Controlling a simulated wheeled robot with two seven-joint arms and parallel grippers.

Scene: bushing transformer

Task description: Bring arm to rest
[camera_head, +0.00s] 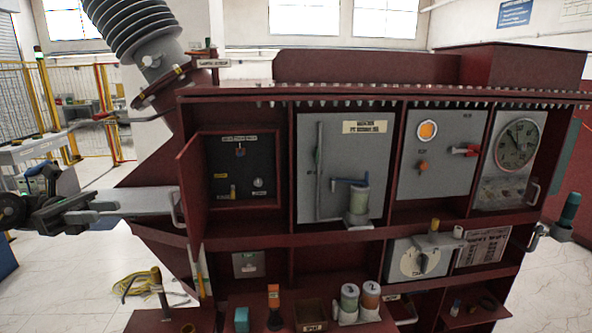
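My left arm comes in from the left edge. Its dark and grey gripper (108,207) is in front of the dark red cabinet's left side. A light grey flat bar lies at the fingertips and reaches toward the door handle (178,208); I cannot tell whether the gripper touches or holds it. The finger gap is not clear. The small red door (191,182) stands swung open beside a black panel (242,170).
The dark red cabinet (340,238) fills the middle and right, with grey panels, a gauge (518,143) and knobs. Jars (349,298) stand on its lower shelf. A yellow cable (140,287) lies on the floor at left. White floor is clear at lower left.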

